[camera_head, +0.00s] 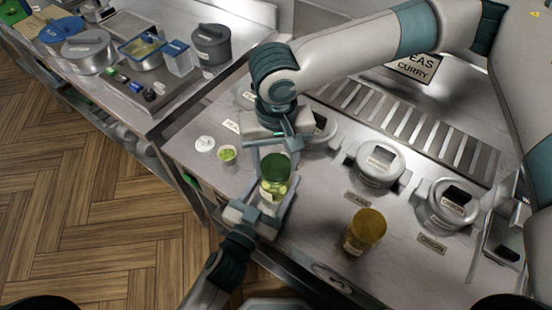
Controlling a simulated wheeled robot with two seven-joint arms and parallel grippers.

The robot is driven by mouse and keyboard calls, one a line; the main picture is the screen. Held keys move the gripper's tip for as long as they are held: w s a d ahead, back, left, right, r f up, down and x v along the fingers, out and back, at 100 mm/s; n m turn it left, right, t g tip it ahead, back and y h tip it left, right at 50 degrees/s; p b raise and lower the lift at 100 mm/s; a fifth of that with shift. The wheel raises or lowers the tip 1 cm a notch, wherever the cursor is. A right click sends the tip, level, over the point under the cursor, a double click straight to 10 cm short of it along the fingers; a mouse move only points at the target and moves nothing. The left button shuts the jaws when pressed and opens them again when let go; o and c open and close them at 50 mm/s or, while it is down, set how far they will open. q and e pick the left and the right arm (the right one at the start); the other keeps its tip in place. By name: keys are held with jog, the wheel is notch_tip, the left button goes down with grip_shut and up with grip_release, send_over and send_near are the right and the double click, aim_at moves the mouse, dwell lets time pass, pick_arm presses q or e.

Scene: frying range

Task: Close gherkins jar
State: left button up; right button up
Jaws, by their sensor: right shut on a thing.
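The gherkins jar (272,189) is a clear jar with green contents, standing near the front edge of the steel counter. Its green lid (273,166) appears over the jar's mouth; I cannot tell whether it is seated. My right gripper (281,148) comes from above and is shut at the lid's far side; its fingertips are partly hidden. My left gripper (268,199) reaches in from below, with its fingers beside the jar body. Whether they press on it is unclear.
A jar with an orange-brown lid (367,225) stands to the right. A small green-filled cup (227,154) and a white round item (205,144) lie left. Lidded grey pots (376,165) line the back. Pans and tubs crowd the left counter (140,118).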

pick_arm(q)
grip_shut()
pick_arm(e)
jog(key=shift+f, duration=0.1)
jog(key=m, duration=0.6)
jog(key=shift+a+m, duration=0.2)
jog(key=shift+m, duration=0.2)
jog(key=m, duration=0.4)
jog(key=shift+w+a+m, duration=0.1)
jog(key=shift+m, duration=0.2)
jog(key=m, duration=0.5)
jog(key=shift+w, duration=0.15)
jog(key=o, duration=1)
